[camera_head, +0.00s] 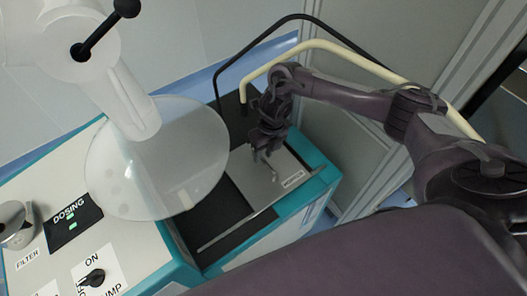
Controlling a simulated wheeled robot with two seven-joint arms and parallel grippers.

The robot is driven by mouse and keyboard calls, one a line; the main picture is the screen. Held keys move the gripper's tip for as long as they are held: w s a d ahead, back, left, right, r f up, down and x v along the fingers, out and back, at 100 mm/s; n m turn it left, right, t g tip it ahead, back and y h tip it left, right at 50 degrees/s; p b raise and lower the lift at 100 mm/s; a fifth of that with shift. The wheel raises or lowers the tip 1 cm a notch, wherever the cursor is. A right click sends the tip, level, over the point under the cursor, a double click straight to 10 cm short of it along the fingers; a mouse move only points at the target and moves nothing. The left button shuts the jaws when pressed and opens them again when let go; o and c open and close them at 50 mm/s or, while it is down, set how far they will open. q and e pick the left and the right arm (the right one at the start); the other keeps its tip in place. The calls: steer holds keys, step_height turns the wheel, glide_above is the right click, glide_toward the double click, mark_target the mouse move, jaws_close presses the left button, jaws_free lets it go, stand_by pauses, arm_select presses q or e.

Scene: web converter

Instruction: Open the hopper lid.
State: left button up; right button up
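My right gripper (265,165) hangs over the panel's upper part, pointing down. Thin light parts show at its tip, beside or at the panel surface. I cannot tell whether they are fingers or a handle, nor whether they touch the panel. My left gripper is not in view.
A translucent round disc (190,165) under a white column (125,95) stands just left of the panel. The control face has a DOSING display (72,222) and a black knob (93,279).

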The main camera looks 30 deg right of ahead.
jaws_close()
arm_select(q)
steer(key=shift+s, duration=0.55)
arm_select(e)
glide_above(242, 178)
steer(key=shift+a, duration=0.25)
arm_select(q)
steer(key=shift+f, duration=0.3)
arm_select(e)
steer(key=shift+d, duration=0.1)
jaws_free()
steer(key=shift+d, duration=0.1)
